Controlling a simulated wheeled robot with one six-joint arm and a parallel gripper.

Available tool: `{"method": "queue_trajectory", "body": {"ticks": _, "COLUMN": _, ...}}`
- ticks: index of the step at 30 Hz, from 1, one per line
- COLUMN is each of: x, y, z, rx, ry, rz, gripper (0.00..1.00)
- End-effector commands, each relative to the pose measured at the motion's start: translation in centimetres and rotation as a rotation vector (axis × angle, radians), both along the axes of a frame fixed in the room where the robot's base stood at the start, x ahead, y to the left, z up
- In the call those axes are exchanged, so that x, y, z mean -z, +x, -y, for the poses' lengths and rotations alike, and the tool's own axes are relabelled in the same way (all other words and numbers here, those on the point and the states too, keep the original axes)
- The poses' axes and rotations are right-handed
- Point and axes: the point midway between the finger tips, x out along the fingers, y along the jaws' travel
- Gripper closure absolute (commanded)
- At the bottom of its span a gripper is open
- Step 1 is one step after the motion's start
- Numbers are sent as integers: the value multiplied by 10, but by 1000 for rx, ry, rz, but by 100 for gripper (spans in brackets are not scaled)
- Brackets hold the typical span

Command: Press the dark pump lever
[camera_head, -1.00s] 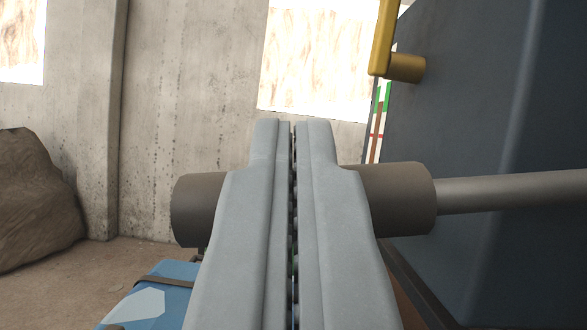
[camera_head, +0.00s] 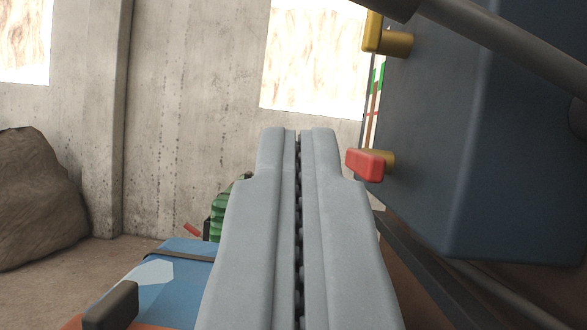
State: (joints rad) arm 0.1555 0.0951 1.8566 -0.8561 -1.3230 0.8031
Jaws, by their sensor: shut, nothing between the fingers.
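The dark pump lever (camera_head: 510,42) shows at the upper right of the head view, as a grey rod slanting up to the left across the front of a dark blue-grey housing. Its thicker dark grip (camera_head: 393,7) is cut off by the top edge. My gripper (camera_head: 299,132) is shut and empty in the middle of the view, with its fingers side by side and pointing away. The lever is above and to the right of the fingertips, and no contact between them shows.
The housing (camera_head: 430,170) fills the right side. A red handle (camera_head: 366,164) and a yellow handle (camera_head: 374,34) stick out from it. Below left are a blue box (camera_head: 178,285) and a ribbed green thing (camera_head: 220,215). A rock (camera_head: 38,200) lies far left before a concrete wall.

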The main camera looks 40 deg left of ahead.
Motion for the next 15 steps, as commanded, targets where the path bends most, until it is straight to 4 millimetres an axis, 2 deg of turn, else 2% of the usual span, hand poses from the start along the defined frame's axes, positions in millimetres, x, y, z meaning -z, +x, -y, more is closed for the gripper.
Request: {"method": "queue_trajectory", "body": {"ticks": 15, "x": 45, "y": -62, "z": 68, "rx": 2, "ry": 1, "rz": 10, "gripper": 100}}
